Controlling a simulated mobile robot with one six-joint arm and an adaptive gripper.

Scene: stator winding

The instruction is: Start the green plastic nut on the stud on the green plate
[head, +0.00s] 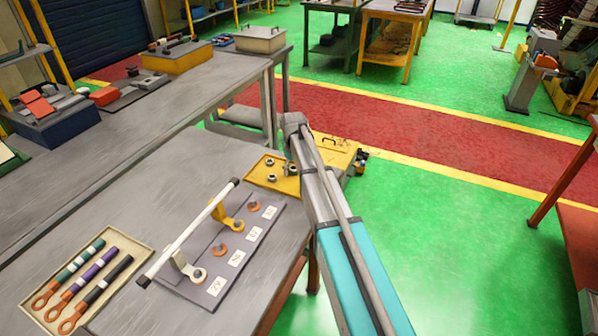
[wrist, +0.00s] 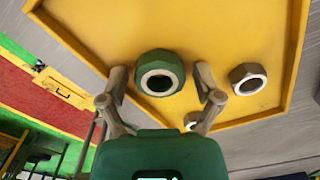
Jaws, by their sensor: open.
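The green nut (wrist: 160,58) lies with its hole facing the camera in the yellow tray (wrist: 90,38). My gripper (wrist: 161,74) is open, with one finger on each side of the nut and a gap showing at both sides. The tray also shows in the head view (head: 257,178), where my arm hides the green nut and my gripper. A grey-purple plate (head: 205,255) in the head view bears several upright studs, the nearest one (head: 199,274) at its front end. I cannot make out a green plate with a stud.
Metal nuts lie in the tray, one (wrist: 248,78) right of my right finger. A white bar (head: 190,228) stands on brackets over the grey-purple plate. A tray of coloured cables (head: 142,255) lies at the table's left. A yellow case (head: 335,152) is beyond my arm.

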